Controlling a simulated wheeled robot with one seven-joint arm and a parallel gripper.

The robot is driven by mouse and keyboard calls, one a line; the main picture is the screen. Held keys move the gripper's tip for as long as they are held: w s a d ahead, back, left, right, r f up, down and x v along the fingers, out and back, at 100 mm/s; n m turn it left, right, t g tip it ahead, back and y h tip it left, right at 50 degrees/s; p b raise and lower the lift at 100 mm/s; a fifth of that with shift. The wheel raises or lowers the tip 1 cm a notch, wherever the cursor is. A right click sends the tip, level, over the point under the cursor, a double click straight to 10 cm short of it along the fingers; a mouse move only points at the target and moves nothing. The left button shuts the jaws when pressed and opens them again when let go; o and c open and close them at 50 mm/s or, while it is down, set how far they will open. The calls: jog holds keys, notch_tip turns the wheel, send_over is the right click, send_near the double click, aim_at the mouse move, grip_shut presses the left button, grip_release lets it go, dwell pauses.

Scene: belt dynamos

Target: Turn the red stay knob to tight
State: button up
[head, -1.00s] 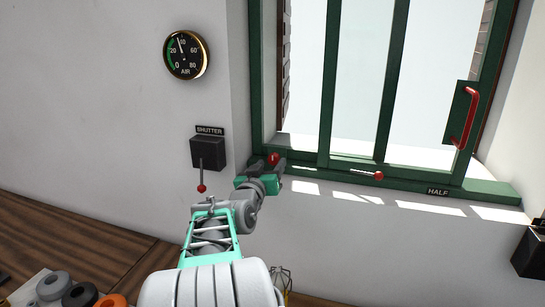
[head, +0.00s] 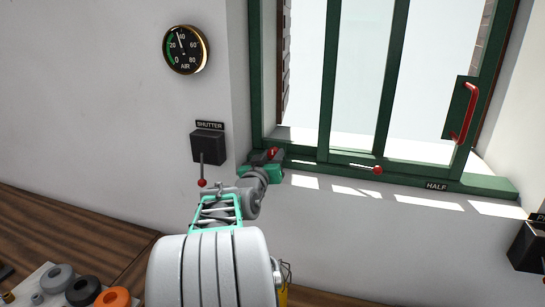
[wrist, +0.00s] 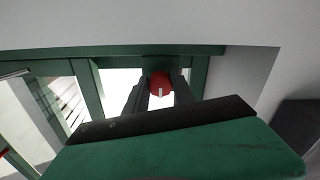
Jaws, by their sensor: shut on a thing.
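The red stay knob (head: 271,152) sits at the lower left corner of the green window frame, mostly hidden by my gripper in the head view. In the wrist view the round red knob (wrist: 160,84) shows between the two dark fingers, with a pale mark on its face pointing down in that picture. My gripper (wrist: 159,92) is shut on the knob, one finger on each side. In the head view my gripper (head: 267,157) reaches the knob from the front. Any tight marking near the knob is not visible.
A shutter box with a red-tipped lever (head: 202,182) is on the wall left of my gripper. A red window handle (head: 467,112) is at right. Several rings (head: 82,291) lie at lower left.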

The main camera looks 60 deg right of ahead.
grip_shut()
